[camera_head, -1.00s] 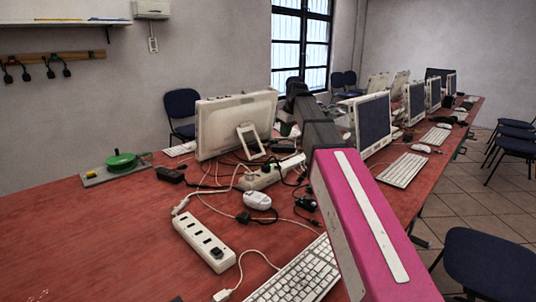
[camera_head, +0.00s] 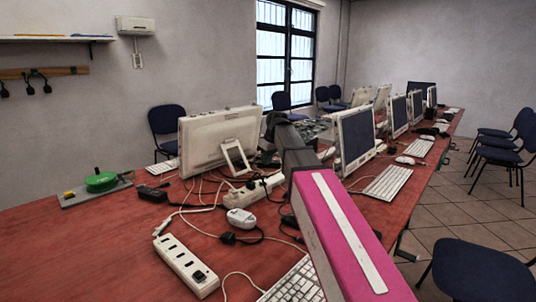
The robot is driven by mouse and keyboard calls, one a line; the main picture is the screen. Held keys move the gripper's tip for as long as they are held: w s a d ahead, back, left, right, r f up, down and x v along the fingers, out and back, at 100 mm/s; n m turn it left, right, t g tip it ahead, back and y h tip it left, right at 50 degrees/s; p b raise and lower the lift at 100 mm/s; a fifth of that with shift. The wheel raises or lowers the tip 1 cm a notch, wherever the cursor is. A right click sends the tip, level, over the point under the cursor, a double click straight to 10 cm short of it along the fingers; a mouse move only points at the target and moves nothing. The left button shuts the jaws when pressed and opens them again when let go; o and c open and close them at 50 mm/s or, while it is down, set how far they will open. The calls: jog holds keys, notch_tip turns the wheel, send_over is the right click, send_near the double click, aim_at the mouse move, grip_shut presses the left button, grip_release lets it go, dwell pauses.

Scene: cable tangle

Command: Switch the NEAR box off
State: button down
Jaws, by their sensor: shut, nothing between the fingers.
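The near box is a long white power strip (camera_head: 178,255) lying at a slant on the red table in the foreground. It has several dark sockets along its top and a black switch (camera_head: 199,276) at its near end. I cannot tell the switch's position. A white cable leaves that end and loops to the right. A second white power strip (camera_head: 254,190) lies farther back with a black plug in it. My pink arm reaches in from the lower right, above the keyboard, to a dark section beside the second strip. I cannot make out my gripper's fingers.
A keyboard (camera_head: 294,284) is right of the near strip. A monitor (camera_head: 217,140) stands behind. The table's left front (camera_head: 70,255) is clear.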

aim_at(263, 182)
jog(key=x, duration=0.5)
jog(key=s+x, duration=0.1)
jog(key=x, duration=0.2)
jog(key=shift+d+f, duration=0.2)
jog(key=shift+f, duration=0.05)
jog(key=shift+s, duration=0.1)
